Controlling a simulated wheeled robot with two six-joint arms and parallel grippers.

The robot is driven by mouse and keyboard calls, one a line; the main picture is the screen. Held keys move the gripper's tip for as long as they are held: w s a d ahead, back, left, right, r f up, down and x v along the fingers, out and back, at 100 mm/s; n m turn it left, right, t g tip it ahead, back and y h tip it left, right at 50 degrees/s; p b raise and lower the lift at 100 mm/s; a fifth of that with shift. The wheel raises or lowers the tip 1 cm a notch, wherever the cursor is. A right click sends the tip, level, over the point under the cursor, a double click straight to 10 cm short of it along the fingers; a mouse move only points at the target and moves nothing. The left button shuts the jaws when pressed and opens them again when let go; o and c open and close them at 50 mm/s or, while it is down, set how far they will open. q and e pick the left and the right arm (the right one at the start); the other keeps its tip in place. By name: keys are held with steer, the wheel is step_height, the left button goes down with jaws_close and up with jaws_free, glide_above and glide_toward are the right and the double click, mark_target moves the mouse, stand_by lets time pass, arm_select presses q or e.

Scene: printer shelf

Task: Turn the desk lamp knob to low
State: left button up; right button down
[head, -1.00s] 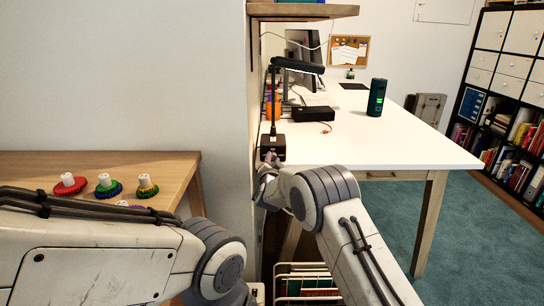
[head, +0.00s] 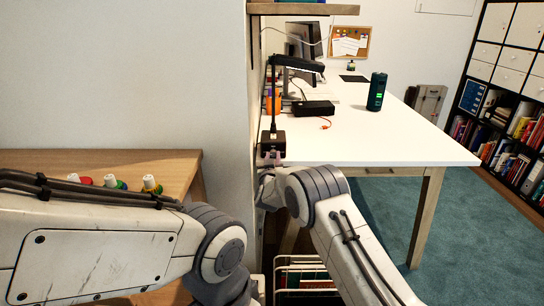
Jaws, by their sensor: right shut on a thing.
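The black desk lamp (head: 272,105) stands at the near left end of the white desk (head: 380,140), with its arm and head reaching to the right. Its dark square base (head: 272,141) sits close to the desk's near edge. My right gripper (head: 270,160) is at the front of this base, shut on the lamp knob, which is mostly hidden by the fingers. The knob's setting cannot be read. My left arm crosses the lower left of the view; its gripper is out of view.
A black box (head: 313,108) with a red-tipped cable, a dark cylinder with a green display (head: 376,92) and a monitor (head: 303,45) are on the desk. A wooden table (head: 150,165) with colored knobbed pieces is at left. A wall shelf (head: 305,9) is above.

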steer(key=shift+f+n, duration=0.15)
steer(key=shift+n, duration=0.35)
steer(key=c, duration=0.6)
jaws_free()
steer(key=s, duration=0.7)
steer(key=s+p, duration=0.1)
steer(key=s, duration=0.2)
steer(key=shift+s+a, duration=0.25)
steer(key=shift+a, duration=0.05)
